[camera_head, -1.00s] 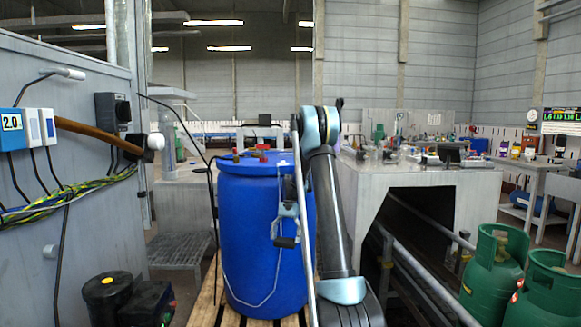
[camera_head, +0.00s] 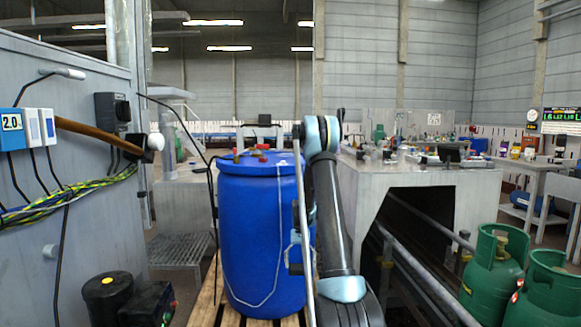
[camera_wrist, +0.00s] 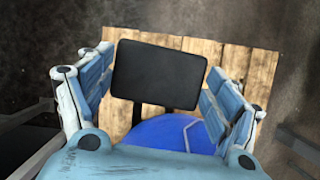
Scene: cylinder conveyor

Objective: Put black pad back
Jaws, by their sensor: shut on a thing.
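My gripper is shut on the pad, though the exact contact is hard to see. In the head view my gripper (camera_head: 296,252) is low in front of the right side of the blue barrel (camera_head: 255,240). A grey pole and my arm partly hide it there. The pad is too small and hidden to make out clearly in the head view.
The barrel stands on a wooden pallet (camera_head: 205,302), with red caps on its lid. Green gas cylinders (camera_head: 490,270) stand at right, beside metal rails. A grey wall panel (camera_head: 60,200) with cables is at left. A black-and-yellow canister (camera_head: 105,295) stands at lower left.

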